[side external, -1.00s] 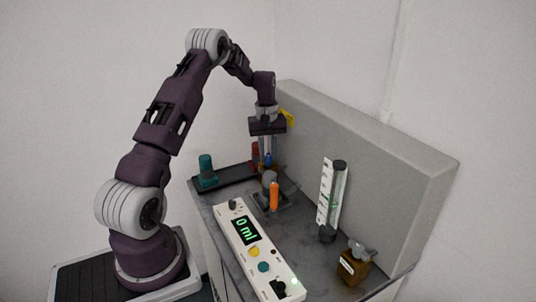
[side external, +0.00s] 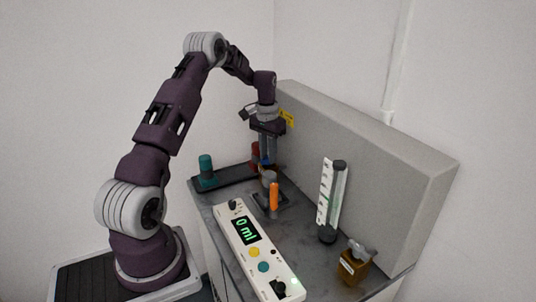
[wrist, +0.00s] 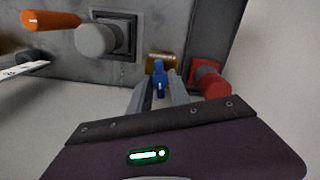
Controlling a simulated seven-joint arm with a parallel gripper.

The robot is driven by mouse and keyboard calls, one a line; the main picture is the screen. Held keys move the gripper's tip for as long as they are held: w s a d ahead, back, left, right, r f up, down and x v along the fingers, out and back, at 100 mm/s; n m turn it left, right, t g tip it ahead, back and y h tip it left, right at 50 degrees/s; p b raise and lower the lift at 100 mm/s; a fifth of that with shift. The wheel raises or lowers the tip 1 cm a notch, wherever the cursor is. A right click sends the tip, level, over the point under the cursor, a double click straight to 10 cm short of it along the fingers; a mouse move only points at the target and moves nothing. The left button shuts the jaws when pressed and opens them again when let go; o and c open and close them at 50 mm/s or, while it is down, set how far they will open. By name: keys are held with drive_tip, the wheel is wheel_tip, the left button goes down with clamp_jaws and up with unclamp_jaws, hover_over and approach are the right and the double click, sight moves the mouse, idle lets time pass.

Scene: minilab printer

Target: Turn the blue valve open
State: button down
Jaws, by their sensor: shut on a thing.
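The blue valve (wrist: 159,80) shows between my gripper's fingers in the wrist view, in front of a brass-coloured fitting (wrist: 162,61). My gripper (wrist: 160,92) is shut on the blue valve, one finger on each side of it. In the side view my gripper (side external: 267,158) points down at the back of the bench, and only a small bit of blue shows at its fingertips. The valve's exact angle is hard to tell.
A red knob (wrist: 208,80) stands close beside the gripper. An orange handle (side external: 274,197), a teal knob (side external: 206,165), a control box reading 0 ml (side external: 246,229), a measuring cylinder (side external: 329,203) and a brown bottle (side external: 353,264) are on the bench. A grey wall panel (side external: 370,150) rises behind.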

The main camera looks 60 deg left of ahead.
drive_tip(key=shift+m, duration=1)
drive_tip(key=shift+s, duration=0.1)
drive_tip(key=c, duration=1.2)
unclamp_jaws()
